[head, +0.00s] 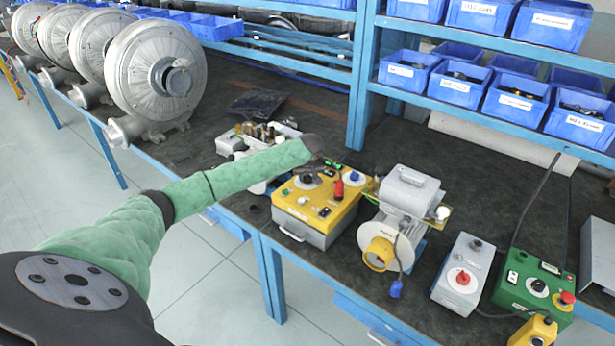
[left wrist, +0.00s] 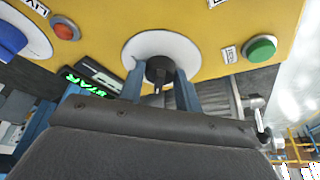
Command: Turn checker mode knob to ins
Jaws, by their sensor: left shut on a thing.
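The checker is a grey box with a yellow top panel (head: 310,209) in the middle of the bench in the head view. Its panel also fills the top of the left wrist view (left wrist: 220,12). There, a black knob (left wrist: 159,68) stands on a white round dial (left wrist: 185,47). My left gripper (left wrist: 160,88) has one finger on each side of this knob and is shut on it. The dial's lettering is not readable, so I cannot tell the knob's setting. In the head view, my left gripper (head: 318,160) is over the panel's far side, its fingers small and partly hidden. My right gripper is not in view.
On the panel are a green button (left wrist: 262,48), a red button (left wrist: 64,29) and a blue knob (head: 354,177). A blower-like unit (head: 385,232), a grey box with a red knob (head: 463,275) and a green control box (head: 530,284) stand to the right. Blue bins (head: 460,83) fill the shelves behind.

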